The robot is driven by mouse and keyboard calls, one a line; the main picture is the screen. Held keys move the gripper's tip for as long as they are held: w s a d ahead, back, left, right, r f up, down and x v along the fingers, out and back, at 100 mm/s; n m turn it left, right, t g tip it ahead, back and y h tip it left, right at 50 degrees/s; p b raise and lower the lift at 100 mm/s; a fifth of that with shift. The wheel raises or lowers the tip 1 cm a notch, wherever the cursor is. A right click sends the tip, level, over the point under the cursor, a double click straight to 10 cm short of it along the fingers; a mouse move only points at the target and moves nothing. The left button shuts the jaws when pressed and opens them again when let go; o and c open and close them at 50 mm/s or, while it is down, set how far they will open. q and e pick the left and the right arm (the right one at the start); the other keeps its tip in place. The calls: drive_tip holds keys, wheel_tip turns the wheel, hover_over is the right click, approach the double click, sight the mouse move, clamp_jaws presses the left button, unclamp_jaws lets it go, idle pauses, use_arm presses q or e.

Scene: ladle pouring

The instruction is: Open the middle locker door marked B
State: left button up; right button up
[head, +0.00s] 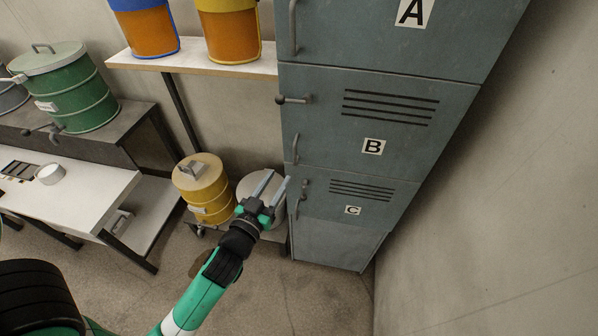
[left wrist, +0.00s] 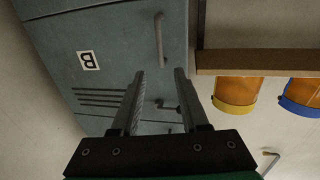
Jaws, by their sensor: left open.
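The grey-blue middle locker door marked B (head: 400,125) is closed, with slatted vents above its label. It has an upright bar handle (head: 295,149) at its left edge and a small lever latch (head: 293,99) higher up. In the left wrist view the door (left wrist: 110,40) appears upside down, with its handle (left wrist: 159,40) beyond the fingertips and the lever (left wrist: 165,104) between the fingers. My left gripper (head: 277,178) is open and empty, below and left of the B handle in the head view, apart from it. My right gripper is not in view.
Door A (head: 350,35) is above and door C (head: 375,198) below. A shelf (head: 200,66) with blue and yellow containers adjoins the locker at left. A yellow drum (head: 203,190) and a pale round lid (head: 258,188) stand near my left gripper. The right wall stands close to the locker.

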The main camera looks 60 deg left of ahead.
sight(294, 153)
use_arm(q)
drive_tip(key=x, duration=1.1)
drive_tip(key=shift+w+a+r, duration=0.1)
drive_tip(key=shift+w+a, duration=0.2)
drive_tip(key=shift+c, duration=0.2)
clamp_jaws()
idle(0.8)
